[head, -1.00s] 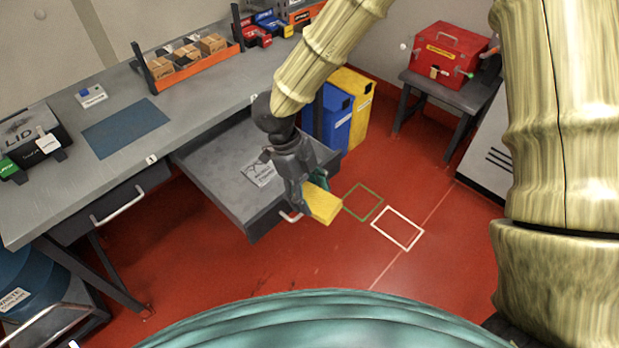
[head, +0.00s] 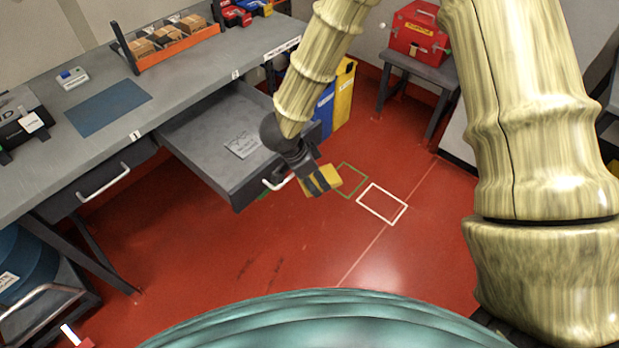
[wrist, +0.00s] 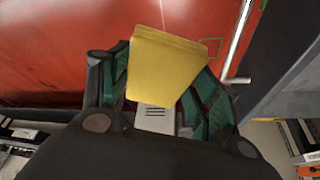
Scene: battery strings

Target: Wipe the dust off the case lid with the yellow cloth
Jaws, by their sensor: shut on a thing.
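The yellow cloth (head: 327,178), a folded pad, is in my gripper (head: 313,181), which is shut on it in front of the open drawer. In the wrist view the cloth (wrist: 164,66) sits between the green-padded fingers of my gripper (wrist: 160,88). In the head view a dark case marked with letters ending in "D" (head: 20,118) stands on the bench at the left edge, cut off by the frame. I cannot make out dust on it.
The grey workbench (head: 190,108) has a blue mat (head: 108,106) and an orange rack (head: 182,48). An open drawer (head: 190,142) with a paper label juts out by my arm. A red box (head: 418,32) stands on a small table at the back. The red floor in front is clear.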

